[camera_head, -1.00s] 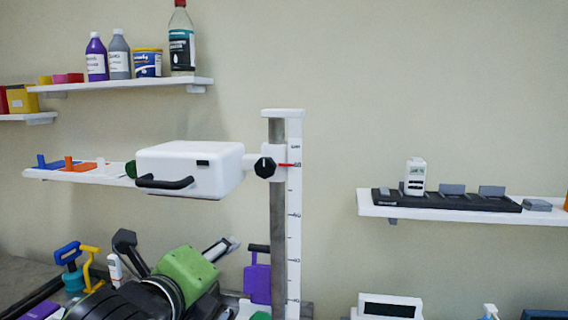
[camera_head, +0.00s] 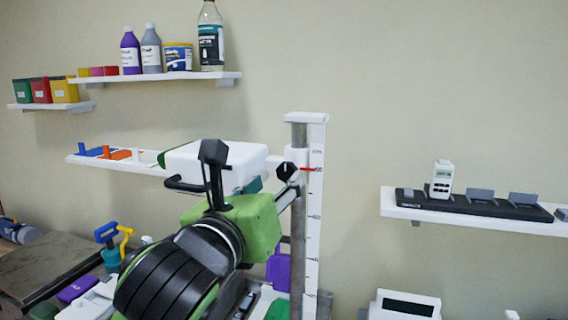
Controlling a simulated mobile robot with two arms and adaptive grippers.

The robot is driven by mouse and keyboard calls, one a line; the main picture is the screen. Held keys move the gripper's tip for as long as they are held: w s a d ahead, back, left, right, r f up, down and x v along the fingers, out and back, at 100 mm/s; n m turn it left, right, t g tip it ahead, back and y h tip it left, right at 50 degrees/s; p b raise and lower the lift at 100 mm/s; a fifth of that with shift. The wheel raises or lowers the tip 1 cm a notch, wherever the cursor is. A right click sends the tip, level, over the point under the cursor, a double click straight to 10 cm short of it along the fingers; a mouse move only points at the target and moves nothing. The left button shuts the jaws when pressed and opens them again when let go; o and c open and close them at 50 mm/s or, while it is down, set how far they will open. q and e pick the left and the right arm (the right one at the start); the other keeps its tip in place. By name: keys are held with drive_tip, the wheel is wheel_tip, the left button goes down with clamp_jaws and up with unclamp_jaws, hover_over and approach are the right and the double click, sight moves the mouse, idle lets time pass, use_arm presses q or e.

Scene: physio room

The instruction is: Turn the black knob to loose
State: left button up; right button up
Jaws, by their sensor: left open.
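The black knob (camera_head: 286,171) sits on the white carriage of an upright post, at the right side of a white box-shaped head (camera_head: 212,160). A red pointer (camera_head: 307,169) beside the knob lies against the white scale strip (camera_head: 316,215). My left gripper (camera_head: 252,170) has a green body and is open. One dark finger stands up in front of the white head. The other reaches right, its tip just below the knob; I cannot tell whether it touches. The fingers hide part of the head and its black handle (camera_head: 185,186). My right gripper is not in view.
A shelf at left (camera_head: 88,158) carries blue and orange pieces. Bottles stand on a shelf above (camera_head: 150,79). A right shelf (camera_head: 400,212) holds a black dock with a white handset (camera_head: 441,180). The wall between post and right shelf is clear.

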sight(285, 173)
use_arm(q)
drive_tip(key=p+x, duration=0.1)
drive_tip(key=x, duration=0.4)
drive_tip(key=shift+w, duration=0.2)
drive_tip(key=shift+d, duration=0.1)
drive_tip(key=c, duration=1.1)
